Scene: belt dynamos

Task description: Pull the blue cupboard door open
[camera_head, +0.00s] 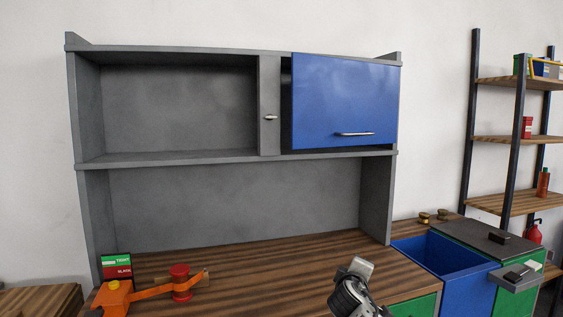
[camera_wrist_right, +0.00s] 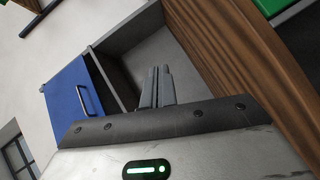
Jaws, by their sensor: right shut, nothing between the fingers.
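The blue cupboard door (camera_head: 345,95) is on the right of the grey wall cupboard (camera_head: 168,157). It has a horizontal silver handle (camera_head: 355,134) near its bottom edge. A dark gap shows along the door's left and bottom edges; how far it stands open is hard to tell. My right gripper (camera_head: 361,267) is over the worktop, below the door and apart from it. In the right wrist view its two fingers (camera_wrist_right: 157,75) are together and empty. The door (camera_wrist_right: 68,103) and handle (camera_wrist_right: 82,100) lie to the left of them there. My left gripper is not in view.
The wooden worktop (camera_head: 250,265) is mostly clear. An orange tool with a red knob (camera_head: 180,283) and a small green and red box (camera_head: 116,266) stand at its left. A blue open bin (camera_head: 450,265) is at right, with shelving (camera_head: 515,140) beyond.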

